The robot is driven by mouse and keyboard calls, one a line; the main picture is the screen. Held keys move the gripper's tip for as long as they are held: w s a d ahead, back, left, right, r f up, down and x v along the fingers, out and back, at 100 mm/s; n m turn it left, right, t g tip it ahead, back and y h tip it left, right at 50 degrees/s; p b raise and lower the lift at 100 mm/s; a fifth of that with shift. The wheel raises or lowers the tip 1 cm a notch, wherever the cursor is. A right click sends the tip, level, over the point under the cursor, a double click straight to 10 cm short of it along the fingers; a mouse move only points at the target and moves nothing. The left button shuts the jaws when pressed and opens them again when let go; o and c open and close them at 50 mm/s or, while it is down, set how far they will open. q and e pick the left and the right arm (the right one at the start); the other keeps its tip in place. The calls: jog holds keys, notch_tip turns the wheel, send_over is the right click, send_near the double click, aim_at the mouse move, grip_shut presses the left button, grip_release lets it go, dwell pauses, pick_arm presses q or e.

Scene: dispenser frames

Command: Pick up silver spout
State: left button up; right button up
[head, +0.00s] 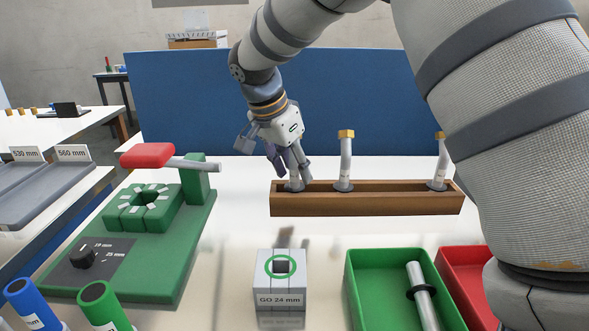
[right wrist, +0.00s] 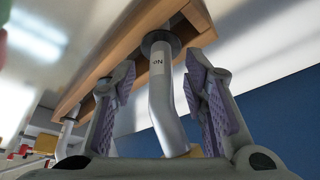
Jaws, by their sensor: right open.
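Silver spouts stand in a wooden rack (head: 370,203). The left spout (head: 295,185) is mostly hidden by my right gripper (head: 292,172) in the head view. The middle spout (head: 345,165) and right spout (head: 440,162) stand clear, with gold-coloured hex tops. In the right wrist view, a bent silver spout (right wrist: 166,95) with a small label and a dark collar runs between the fingers of my right gripper (right wrist: 162,78). The fingers are open on either side of it, with gaps visible. My left gripper is out of view.
A green tray (head: 362,290) holds another silver tube with a dark collar (head: 422,292). A red tray (head: 462,265) stands beside it. A grey "GO 24 mm" gauge block (head: 280,285) is front centre. A green lever fixture (head: 150,255) stands left. A blue panel (head: 190,90) stands behind.

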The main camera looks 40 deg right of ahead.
jog(key=shift+x, duration=0.85)
jog(key=shift+r, duration=0.1)
grip_shut()
jog(key=shift+r, duration=0.1)
